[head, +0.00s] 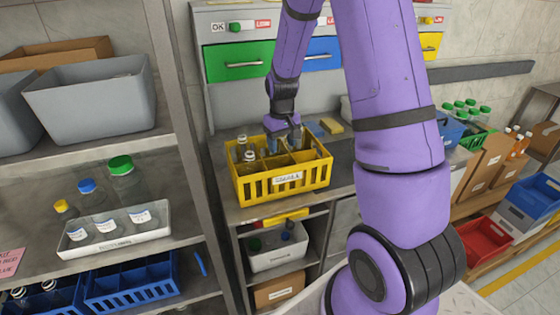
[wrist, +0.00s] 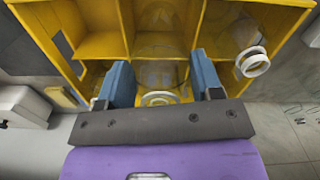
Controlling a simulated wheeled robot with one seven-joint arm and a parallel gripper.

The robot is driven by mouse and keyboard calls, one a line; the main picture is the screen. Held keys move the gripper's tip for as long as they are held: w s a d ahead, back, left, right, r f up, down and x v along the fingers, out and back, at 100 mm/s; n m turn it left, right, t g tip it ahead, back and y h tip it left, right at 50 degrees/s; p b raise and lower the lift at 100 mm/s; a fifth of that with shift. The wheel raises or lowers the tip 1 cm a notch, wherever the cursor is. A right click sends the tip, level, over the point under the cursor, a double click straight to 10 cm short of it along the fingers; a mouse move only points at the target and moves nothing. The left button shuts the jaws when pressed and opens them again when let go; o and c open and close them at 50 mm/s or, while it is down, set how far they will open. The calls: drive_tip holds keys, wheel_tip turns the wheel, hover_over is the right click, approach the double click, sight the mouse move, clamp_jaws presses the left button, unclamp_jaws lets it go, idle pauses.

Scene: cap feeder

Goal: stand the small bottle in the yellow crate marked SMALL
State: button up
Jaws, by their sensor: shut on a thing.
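The yellow crate (head: 243,190) stands on the grey counter, with a white label on its front that is too blurred to read surely. My gripper (head: 290,146) is over the crate's back middle. In the wrist view my gripper (wrist: 160,90) is shut on the small bottle (wrist: 158,98), clear glass with a pale ring at its open neck. The bottle's body points down into a crate compartment; I cannot tell whether its base touches the floor. In the head view the held bottle is not clearly seen.
Other clear bottles stand in the crate's left compartments; one (wrist: 252,62) shows close to the right finger in the wrist view. Divider walls (wrist: 130,25) run beside the held bottle. A shelf with capped bottles (head: 122,180) stands at left. Green-capped bottles (head: 470,106) stand at right.

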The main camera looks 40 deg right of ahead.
drive_tip(key=shift+f, duration=2.7)
drive_tip(key=o, duration=1.1)
drive_tip(key=shift+f, duration=0.15)
wheel_tip(320, 180, up, 12)
drive_tip(key=shift+r, duration=0.1)
wheel_tip(320, 180, up, 7)
drive_tip(key=t, duration=0.1)
hover_over(282, 157)
drive_tip(key=a, duration=0.2)
drive_tip(key=s+a+r+t, duration=0.2)
drive_tip(key=s+a+r, duration=0.2)
drive_tip(key=s+r, duration=0.4)
drive_tip(key=s+a+r+t, duration=0.1)
drive_tip(key=s+a+r, duration=0.1)
drive_tip(key=s, duration=0.6)
drive_tip(key=s+a+r+n+t, duration=0.1)
drive_tip(key=s+a+r, duration=0.2)
drive_tip(key=s, duration=0.5)
drive_tip(key=shift+a+r, duration=0.15)
drive_tip(key=shift+a, duration=0.1)
